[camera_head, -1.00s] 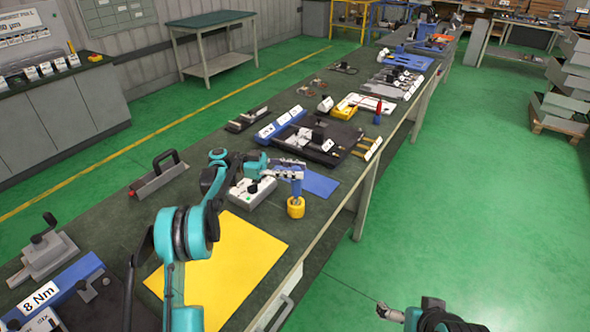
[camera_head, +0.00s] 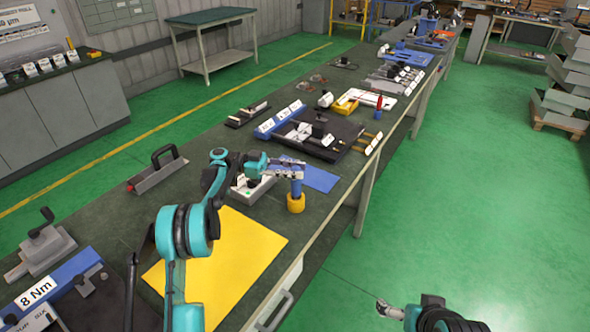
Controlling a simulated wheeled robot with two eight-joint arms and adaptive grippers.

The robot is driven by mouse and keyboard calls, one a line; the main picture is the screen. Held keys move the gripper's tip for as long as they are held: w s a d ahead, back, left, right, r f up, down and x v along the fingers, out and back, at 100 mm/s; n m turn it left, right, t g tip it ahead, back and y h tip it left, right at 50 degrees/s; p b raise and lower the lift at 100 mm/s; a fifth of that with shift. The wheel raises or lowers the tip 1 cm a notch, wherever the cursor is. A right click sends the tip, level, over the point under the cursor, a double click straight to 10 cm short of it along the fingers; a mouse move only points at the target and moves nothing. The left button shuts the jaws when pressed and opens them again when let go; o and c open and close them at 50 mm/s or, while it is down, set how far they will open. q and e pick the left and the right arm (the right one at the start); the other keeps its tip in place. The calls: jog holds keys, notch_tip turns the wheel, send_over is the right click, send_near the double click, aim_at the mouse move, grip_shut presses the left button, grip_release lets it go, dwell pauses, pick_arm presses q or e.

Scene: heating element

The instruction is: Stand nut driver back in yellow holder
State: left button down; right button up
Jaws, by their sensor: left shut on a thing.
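The nut driver (camera_head: 296,187) has a blue handle and stands upright. My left gripper (camera_head: 294,171) is shut on the upper part of the handle. The yellow holder (camera_head: 296,204) is a small round block on the green bench near its right edge. The handle's lower end is at the top of the holder, and the driver's shaft is hidden, seemingly inside it. My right gripper (camera_head: 384,307) is low in the picture over the green floor, away from the bench; its fingers are too small to judge.
A blue mat (camera_head: 318,178) lies behind the holder and a yellow sheet (camera_head: 225,250) in front of it. A grey box (camera_head: 250,188) stands to the left, beneath my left arm. A dark tray (camera_head: 325,138) with parts lies farther back.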

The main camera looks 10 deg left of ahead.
pick_arm(q)
jog(key=shift+f, duration=0.35)
jog(key=c, duration=1.1)
grip_release()
jog(key=shift+c, duration=0.2)
notch_tip(320, 180, up, 10)
jog(key=shift+r, duration=0.1)
